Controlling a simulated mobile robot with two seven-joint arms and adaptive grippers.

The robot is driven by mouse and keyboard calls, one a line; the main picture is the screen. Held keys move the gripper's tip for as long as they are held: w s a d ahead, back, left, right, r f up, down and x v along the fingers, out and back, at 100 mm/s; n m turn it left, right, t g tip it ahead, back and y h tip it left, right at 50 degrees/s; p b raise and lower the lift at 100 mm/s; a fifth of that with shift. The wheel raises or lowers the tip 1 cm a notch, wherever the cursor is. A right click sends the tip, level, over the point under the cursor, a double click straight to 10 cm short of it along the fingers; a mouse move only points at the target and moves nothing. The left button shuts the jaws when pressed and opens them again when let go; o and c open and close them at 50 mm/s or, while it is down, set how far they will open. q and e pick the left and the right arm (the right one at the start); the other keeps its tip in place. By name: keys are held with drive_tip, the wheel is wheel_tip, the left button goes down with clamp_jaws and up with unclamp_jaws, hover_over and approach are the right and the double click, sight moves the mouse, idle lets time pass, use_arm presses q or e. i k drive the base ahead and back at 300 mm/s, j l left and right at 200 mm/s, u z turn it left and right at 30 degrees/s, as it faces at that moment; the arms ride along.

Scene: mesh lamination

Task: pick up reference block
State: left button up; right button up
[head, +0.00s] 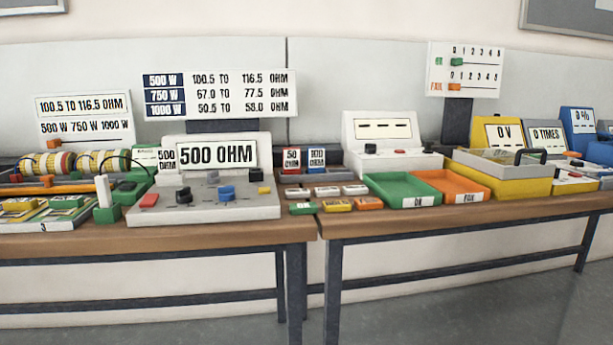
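Neither of my grippers shows in the head view. Small upright labelled blocks stand near the middle of the two tables: a red one (291,160) reading 50 OHM and a blue one (316,160) whose label is too small to read surely. They stand side by side in a dark holder behind several small white-topped pieces (326,191).
The grey meter console (240,205) with knobs fills the left table's right end. A green tray (405,203) marked OK and an orange tray (465,199) sit on the right table. A yellow box (510,186) stands beyond them. Small coloured pieces (337,205) lie near the front edge.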

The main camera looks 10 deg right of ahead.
sight(167, 158)
drive_tip(key=i+j+z, duration=0.25)
drive_tip(key=i+j, duration=0.45)
